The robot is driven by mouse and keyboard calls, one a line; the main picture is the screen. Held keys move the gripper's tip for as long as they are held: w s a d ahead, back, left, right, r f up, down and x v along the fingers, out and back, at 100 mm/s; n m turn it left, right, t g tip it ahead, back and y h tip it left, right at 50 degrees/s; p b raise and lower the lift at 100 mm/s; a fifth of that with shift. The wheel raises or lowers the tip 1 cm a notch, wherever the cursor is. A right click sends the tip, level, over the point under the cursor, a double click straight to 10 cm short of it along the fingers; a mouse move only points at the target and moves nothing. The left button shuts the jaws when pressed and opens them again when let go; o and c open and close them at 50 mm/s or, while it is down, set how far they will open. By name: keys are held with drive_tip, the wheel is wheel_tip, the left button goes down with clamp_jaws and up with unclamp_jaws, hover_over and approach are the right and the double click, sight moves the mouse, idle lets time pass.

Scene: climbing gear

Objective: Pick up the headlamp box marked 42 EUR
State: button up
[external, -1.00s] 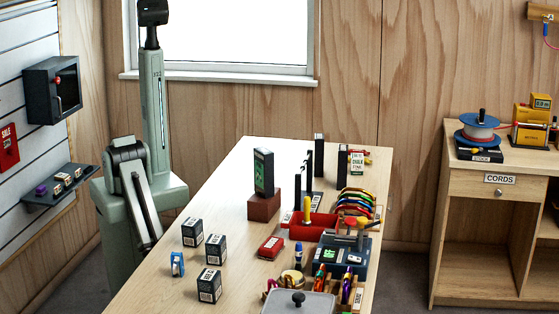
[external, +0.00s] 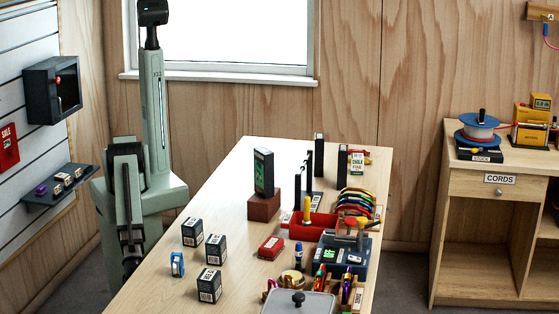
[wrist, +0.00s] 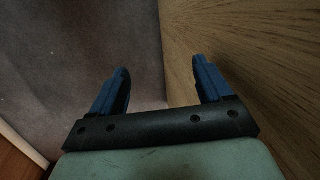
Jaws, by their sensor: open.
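Three dark boxes with white labels, possibly headlamp boxes, stand on the near left of the table: one at the back left (external: 192,232), one in the middle (external: 215,248) and one at the front (external: 209,285). Their print is too small to read, so I cannot tell which is marked 42 EUR. My gripper shows in the wrist view (wrist: 160,82), open and empty, its two blue fingers apart over floor and the table's wooden side. In the external view my arm hangs down left of the table, apart from the boxes. No box shows in the wrist view.
A small blue-and-white item (external: 177,264) stands beside the boxes. A red block (external: 264,206) bears a tall dark box (external: 264,173). A red tin (external: 271,247), a red tray (external: 300,231) and a grey lidded container (external: 299,303) crowd the right. The far left tabletop is clear.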

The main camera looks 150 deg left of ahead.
drive_tip(key=w+d+r+m+t+h, duration=0.1)
drive_tip(key=w+d+r+m+t, duration=0.2)
drive_tip(key=w+d+r, duration=0.55)
drive_tip(key=w+d+r+m+t, duration=0.3)
drive_tip(key=w+d+r, duration=0.3)
drive_tip(key=d+r, duration=0.6)
drive_tip(key=w+d+r+m+t+h, duration=0.1)
drive_tip(key=d+r, duration=0.1)
drive_tip(key=r, duration=0.5)
drive_tip(key=w+d+r+m, duration=0.1)
drive_tip(key=w+d+r, duration=0.1)
drive_tip(key=r, duration=0.5)
wheel_tip(320, 180, up, 20)
drive_tip(key=r+n+g+h, duration=0.1)
drive_tip(key=n+g+h, duration=0.2)
drive_tip(key=n+g, duration=0.25)
hover_over(192, 222)
drive_tip(key=s+a, duration=0.2)
drive_tip(key=a, duration=0.1)
drive_tip(key=shift+n+t, duration=0.25)
drive_tip(key=shift+x, duration=6.7)
drive_tip(key=shift+s+d, duration=0.1)
